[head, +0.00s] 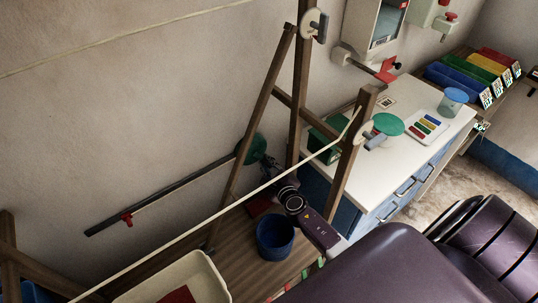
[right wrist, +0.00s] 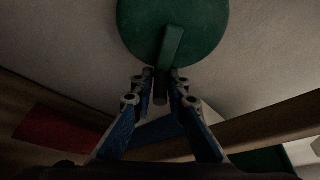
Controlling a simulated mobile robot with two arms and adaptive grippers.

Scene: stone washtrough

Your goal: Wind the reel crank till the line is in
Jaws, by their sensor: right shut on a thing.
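The green reel disc (head: 251,149) sits against the wall behind the wooden frame. In the right wrist view the reel (right wrist: 185,18) fills the top, with a green crank arm (right wrist: 172,47) and a dark handle (right wrist: 160,88) hanging below its centre. My right gripper (right wrist: 160,84) is shut on the crank handle; in the head view its fingers are partly hidden by the frame post and my wrist. A pale line (head: 225,208) runs slanting from the lower left up to the right post, near a white pulley (head: 368,134). My left gripper is out of view.
The wooden frame's posts (head: 346,170) stand close to my right arm. A blue bucket (head: 275,240) and a pale bin (head: 205,272) are below. A grey bar with a red slider (head: 127,218) is on the wall. A white counter (head: 350,185) holds several items at right.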

